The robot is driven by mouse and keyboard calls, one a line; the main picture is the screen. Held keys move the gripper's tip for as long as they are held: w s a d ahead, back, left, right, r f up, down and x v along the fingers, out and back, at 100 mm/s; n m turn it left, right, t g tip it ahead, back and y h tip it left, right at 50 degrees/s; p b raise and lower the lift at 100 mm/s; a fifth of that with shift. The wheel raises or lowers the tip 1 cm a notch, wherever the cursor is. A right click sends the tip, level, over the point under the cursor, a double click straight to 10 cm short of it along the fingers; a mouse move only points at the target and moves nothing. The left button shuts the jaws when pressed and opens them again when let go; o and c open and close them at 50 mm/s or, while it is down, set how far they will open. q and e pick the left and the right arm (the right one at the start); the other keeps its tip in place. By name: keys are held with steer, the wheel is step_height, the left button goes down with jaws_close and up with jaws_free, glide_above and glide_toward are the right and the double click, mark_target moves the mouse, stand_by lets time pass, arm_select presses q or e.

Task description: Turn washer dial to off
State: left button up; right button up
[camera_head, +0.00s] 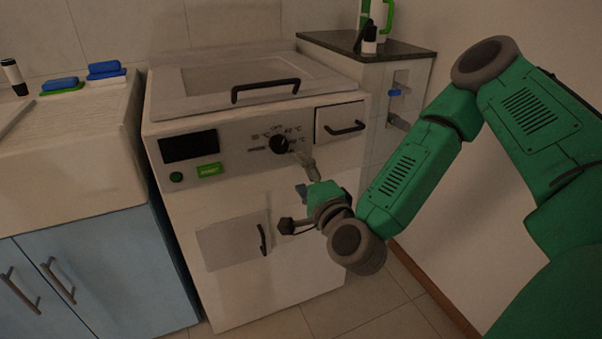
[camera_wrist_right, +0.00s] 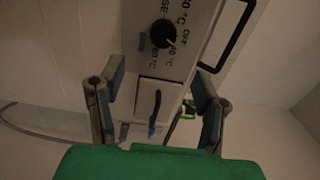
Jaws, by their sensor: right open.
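The washer (camera_head: 220,130) is a white top-loading machine with a front control panel. Its black dial (camera_head: 279,145) sits mid-panel, with OFF printed above it and temperature marks around it. In the right wrist view the dial (camera_wrist_right: 163,33) is at the top centre, beyond the fingertips, and a light pointer mark shows on it. My right gripper (camera_head: 303,176) is just below and right of the dial in the head view, apart from it. In the right wrist view my right gripper (camera_wrist_right: 157,84) is open, with nothing between its fingers. My left gripper is not in view.
A drawer handle (camera_head: 345,128) is right of the dial, and a lid handle (camera_head: 265,90) is above. A display (camera_head: 189,146) and green button (camera_head: 209,170) are left. A lower door handle (camera_head: 263,240) sticks out below. A dark-topped cabinet (camera_head: 375,48) stands behind right.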

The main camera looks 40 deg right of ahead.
mark_target(279, 147)
steer(key=w+m+b, duration=0.1)
steer(key=w, duration=0.3)
steer(key=w+d+m+b, duration=0.1)
steer(key=w+m+b, duration=0.1)
steer(key=w, duration=0.2)
steer(key=w+d+m+b, duration=0.1)
steer(key=w+m+b, duration=0.1)
steer(key=w, duration=0.1)
steer(key=shift+w+r, duration=0.25)
steer(key=shift+w, duration=0.15)
steer(key=c, duration=1.2)
